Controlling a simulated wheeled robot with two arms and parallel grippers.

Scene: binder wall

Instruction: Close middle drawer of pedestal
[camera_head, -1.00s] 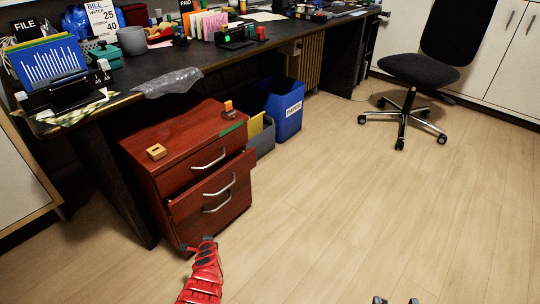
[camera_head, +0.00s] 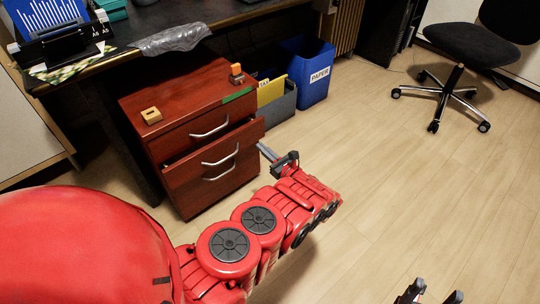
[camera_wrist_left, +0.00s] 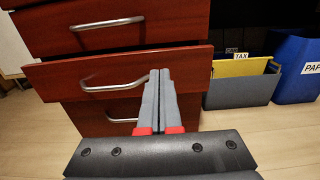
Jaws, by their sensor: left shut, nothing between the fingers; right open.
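The red-brown wooden pedestal (camera_head: 186,100) stands under the desk. Its middle drawer (camera_head: 221,155) sticks out a little past the drawers above and below, and its silver handle (camera_head: 220,154) shows. My left gripper (camera_head: 263,150) is shut and empty, in front of the right end of the middle drawer. In the wrist view its fingertips (camera_wrist_left: 160,74) overlap the drawer front right of the handle; I cannot tell whether they touch. My right gripper (camera_head: 436,291) is open at the bottom edge, over bare floor.
A grey bin with a yellow folder (camera_head: 272,90) and a blue paper bin (camera_head: 308,75) stand right of the pedestal. An office chair (camera_head: 462,55) is at the upper right. The floor in front is clear.

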